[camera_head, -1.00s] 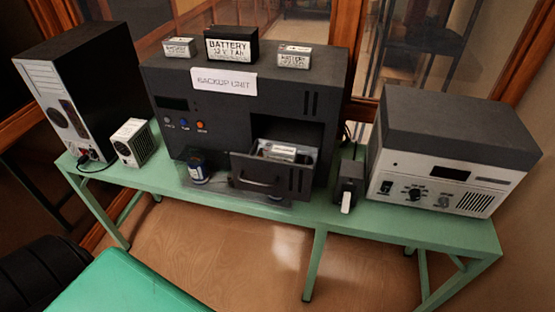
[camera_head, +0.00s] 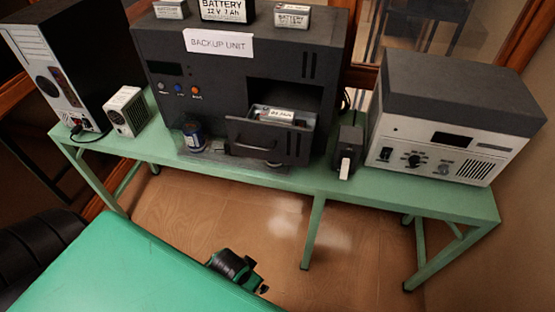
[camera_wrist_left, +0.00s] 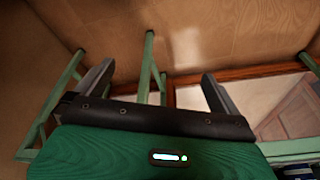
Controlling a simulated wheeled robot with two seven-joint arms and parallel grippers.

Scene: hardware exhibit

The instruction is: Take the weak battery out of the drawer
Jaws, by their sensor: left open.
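The drawer (camera_head: 265,141) of the black backup unit (camera_head: 215,112) is pulled open at the unit's lower right. A battery with a pale label (camera_head: 276,115) lies inside it; only its upper part shows. My left gripper (camera_wrist_left: 157,70) is open and empty in the left wrist view, its two fingers wide apart over the floor and a green table leg. In the head view, a black and green part of my arm shows low in the middle, in front of and below the table, well apart from the drawer. My right gripper is not in view.
Batteries stand on the unit, including a large one (camera_head: 226,10). A grey-topped instrument (camera_head: 446,120) fills the right of the green table (camera_head: 400,200). Floor in front is clear.

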